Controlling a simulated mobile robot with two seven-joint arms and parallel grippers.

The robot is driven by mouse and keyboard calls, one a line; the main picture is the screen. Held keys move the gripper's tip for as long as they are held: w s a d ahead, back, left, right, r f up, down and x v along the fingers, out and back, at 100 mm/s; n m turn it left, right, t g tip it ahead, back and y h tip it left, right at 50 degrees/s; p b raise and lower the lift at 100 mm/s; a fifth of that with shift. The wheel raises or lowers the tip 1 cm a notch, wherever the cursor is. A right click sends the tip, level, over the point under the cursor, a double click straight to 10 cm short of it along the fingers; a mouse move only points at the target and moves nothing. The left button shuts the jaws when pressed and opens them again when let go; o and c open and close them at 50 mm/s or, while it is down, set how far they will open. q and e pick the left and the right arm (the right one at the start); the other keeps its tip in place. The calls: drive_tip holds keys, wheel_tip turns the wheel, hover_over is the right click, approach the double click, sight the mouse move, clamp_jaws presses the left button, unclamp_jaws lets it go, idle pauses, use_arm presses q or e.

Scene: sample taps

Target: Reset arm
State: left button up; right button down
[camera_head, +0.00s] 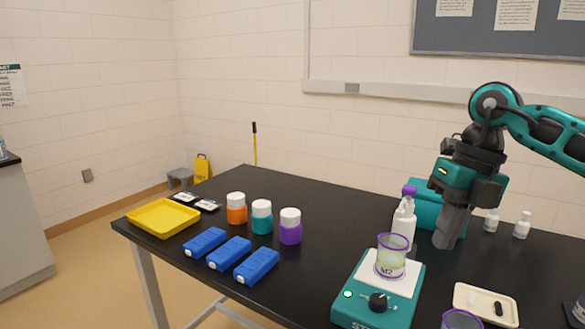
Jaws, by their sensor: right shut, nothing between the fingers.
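My right gripper (447,238) hangs at the right over the black table (330,205), pointing down with its fingers together. Nothing shows between the fingers. It is beside a white bottle (403,222) and in front of a teal box (423,197). A beaker (391,256) with purple rim stands on the teal stirrer (377,290) just in front and left of it. My left gripper is not in view.
A yellow tray (163,218), several blue blocks (229,252) and orange (236,209), teal (261,217) and purple (290,227) jars stand on the left. A cream tray (486,304) and another purple-rimmed vessel (462,319) are front right. Small bottles (522,225) stand at the right. The table's middle is clear.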

drive_tip(key=s+a+f+m+t+y, duration=0.1)
drive_tip(key=s+a+f+m+y, duration=0.15)
drive_tip(key=a+y, duration=0.8)
drive_tip(key=s+a+f+m+y, duration=0.25)
drive_tip(key=a+y, duration=0.55)
drive_tip(key=a, duration=0.6)
drive_tip(key=w+d+f+m+t+h, duration=0.1)
drive_tip(key=d+f+m+t+h, duration=0.45)
drive_tip(key=f+m+t, duration=0.4)
drive_tip(key=d+f+m+t+h, duration=0.5)
drive_tip(key=f+m+t+h, duration=0.15)
drive_tip(key=m, duration=0.65)
drive_tip(key=s+d+f+m+g+h, duration=0.3)
drive_tip(key=s+f, duration=0.3)
drive_tip(key=f, duration=0.2)
drive_tip(key=s+d+f+m+g+h, duration=0.2)
drive_tip(key=s+d+f+m+h, duration=0.2)
drive_tip(key=s+f, duration=0.3)
drive_tip(key=shift+s+d+f+g, duration=0.25)
drive_tip(key=shift+d+f+g, duration=0.15)
drive_tip(key=shift+d+f, duration=0.25)
drive_tip(key=shift+f, duration=0.1)
